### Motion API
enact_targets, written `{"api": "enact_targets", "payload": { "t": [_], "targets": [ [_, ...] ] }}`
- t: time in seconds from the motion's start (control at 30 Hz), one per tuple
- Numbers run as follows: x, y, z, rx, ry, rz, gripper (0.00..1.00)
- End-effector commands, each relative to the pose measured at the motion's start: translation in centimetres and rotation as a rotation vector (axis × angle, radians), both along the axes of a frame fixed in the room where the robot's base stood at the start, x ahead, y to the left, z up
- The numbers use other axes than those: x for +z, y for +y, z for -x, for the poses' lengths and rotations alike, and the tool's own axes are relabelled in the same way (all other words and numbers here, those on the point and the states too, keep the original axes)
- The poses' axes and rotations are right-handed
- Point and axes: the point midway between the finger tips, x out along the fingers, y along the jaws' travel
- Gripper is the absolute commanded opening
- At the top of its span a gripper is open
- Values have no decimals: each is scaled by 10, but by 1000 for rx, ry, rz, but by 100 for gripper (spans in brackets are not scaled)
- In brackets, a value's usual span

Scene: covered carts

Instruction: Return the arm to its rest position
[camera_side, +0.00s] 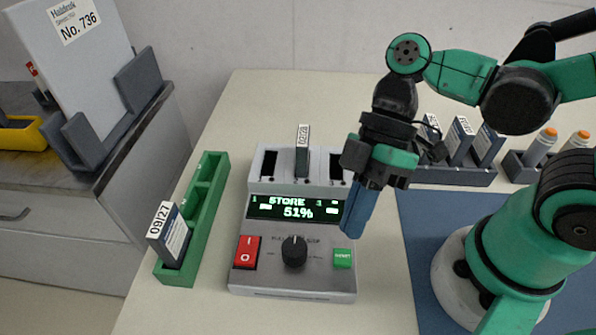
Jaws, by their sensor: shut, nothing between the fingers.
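My gripper (350,232) points down over the right side of a grey charger-like device (270,282). Its blue fingers are shut with nothing between them, and they cover part of the device's right edge. I cannot tell whether they touch it. The device's display (295,208) reads "STORE" and "51%". A labelled dark card (303,152) stands in its middle top slot; the left slot looks empty and the right slot is partly hidden by my gripper. The front has a red switch (245,251), a black knob (294,251) and a green button (343,258).
A green tray (207,205) at left holds a card (170,237) labelled 09/27. A dark rack (455,175) with several cards and a holder (519,167) with orange-topped vials stand behind right. A blue mat (420,228) lies at right. A side cabinet (85,205) carries a binder (85,60).

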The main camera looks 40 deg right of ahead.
Motion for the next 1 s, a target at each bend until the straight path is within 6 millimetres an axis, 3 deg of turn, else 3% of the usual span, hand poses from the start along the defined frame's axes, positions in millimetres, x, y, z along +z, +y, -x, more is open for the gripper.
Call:
{"api": "enact_targets", "payload": {
  "t": [0.17,0.27,0.4,0.5,0.63,1.0],
  "targets": [
    [-3,-12,-15,-161,-25,79,0],
    [-6,-39,-44,-479,-89,207,0],
    [6,-89,-82,-937,-234,309,0],
    [18,-115,-97,-1154,-328,316,0],
    [28,-129,-105,-1272,-389,304,0],
    [29,-130,-106,-1280,-391,301,0]
  ]
}}
